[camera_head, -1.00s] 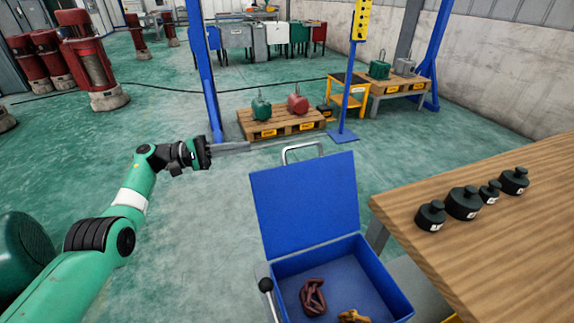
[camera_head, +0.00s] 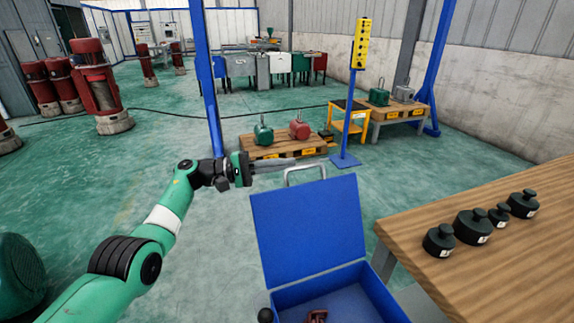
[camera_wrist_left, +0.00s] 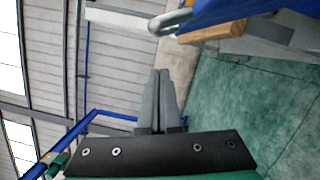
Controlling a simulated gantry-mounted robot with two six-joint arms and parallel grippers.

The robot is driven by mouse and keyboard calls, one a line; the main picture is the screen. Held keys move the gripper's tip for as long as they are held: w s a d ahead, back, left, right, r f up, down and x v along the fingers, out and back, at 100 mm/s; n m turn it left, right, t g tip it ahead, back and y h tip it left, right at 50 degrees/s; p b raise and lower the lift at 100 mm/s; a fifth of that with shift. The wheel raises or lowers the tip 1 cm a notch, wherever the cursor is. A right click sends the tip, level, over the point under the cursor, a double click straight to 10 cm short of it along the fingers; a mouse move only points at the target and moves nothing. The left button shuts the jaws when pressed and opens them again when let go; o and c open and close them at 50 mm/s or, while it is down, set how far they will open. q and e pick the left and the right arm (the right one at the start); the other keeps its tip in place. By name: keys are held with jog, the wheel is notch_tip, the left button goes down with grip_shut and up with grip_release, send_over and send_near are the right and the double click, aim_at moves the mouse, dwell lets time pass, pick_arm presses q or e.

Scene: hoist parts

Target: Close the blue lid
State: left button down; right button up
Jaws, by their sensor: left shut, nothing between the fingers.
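The blue lid (camera_head: 308,230) stands raised, open, on the blue box (camera_head: 340,296) at the lower middle of the head view. A metal handle (camera_head: 304,172) shows at the lid's top edge. My left gripper (camera_head: 294,162) is shut and empty, its fingertips beside the handle, at the lid's top left. I cannot tell whether they touch it. In the left wrist view the closed fingers (camera_wrist_left: 158,82) point up toward the handle (camera_wrist_left: 170,22) and the lid's edge (camera_wrist_left: 215,14). My right gripper does not show.
A wooden table (camera_head: 500,262) with several dark weights (camera_head: 474,228) stands right of the box. A reddish chain (camera_head: 317,316) lies in the box. A pallet (camera_head: 285,147) with hoist parts is behind.

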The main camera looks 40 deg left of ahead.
pick_arm(q)
jog(key=d+p, duration=0.1)
jog(key=s+d+r, duration=0.1)
jog(key=shift+s+d+p, duration=0.3)
jog(key=shift+d+p, duration=0.1)
jog(key=shift+r, duration=0.1)
dwell(0.3)
